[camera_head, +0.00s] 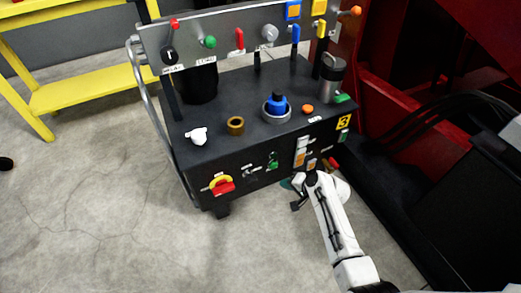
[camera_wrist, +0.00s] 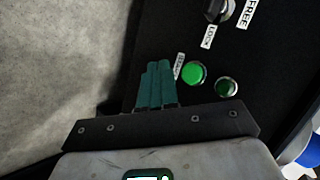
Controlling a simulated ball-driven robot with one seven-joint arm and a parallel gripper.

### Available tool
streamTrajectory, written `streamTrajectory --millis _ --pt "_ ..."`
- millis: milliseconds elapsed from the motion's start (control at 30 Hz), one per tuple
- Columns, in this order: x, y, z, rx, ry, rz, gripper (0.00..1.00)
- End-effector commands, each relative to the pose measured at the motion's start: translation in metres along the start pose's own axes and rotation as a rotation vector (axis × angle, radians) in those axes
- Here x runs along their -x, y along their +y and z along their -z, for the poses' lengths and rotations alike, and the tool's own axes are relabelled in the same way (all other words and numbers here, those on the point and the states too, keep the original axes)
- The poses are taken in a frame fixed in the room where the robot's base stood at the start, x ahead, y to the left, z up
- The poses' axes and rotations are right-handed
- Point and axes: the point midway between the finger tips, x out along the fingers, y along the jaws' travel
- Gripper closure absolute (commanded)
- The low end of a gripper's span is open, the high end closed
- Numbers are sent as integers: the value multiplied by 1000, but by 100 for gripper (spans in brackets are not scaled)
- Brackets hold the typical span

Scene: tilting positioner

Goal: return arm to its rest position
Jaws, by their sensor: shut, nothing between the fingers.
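My arm (camera_head: 333,217), white with dark cables, reaches up from the bottom of the head view to the front of a black control cart (camera_head: 225,158). My gripper (camera_wrist: 157,66) shows in the wrist view with its teal fingers together and nothing between them. Its fingertips are in front of the cart's front panel, left of a lit green button (camera_wrist: 194,73) and a darker green button (camera_wrist: 226,88). I cannot tell the exact gap to the panel. In the head view the gripper is small and partly hidden by my wrist.
The cart top holds a blue knob (camera_head: 278,103), a brass ring (camera_head: 235,126), a white piece (camera_head: 197,136) and a metal canister (camera_head: 332,76). A red-yellow switch (camera_head: 222,184) is on its front. Red machinery (camera_head: 395,108) stands right.

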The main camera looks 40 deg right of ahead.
Motion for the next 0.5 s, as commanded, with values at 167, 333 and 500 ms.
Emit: streamTrajectory --millis 167,333,500 --pt "0 0 0 0 0 0 100" --pt "5 0 -7 43 -22 -17 100" --pt "37 4 -53 318 -155 -131 100"
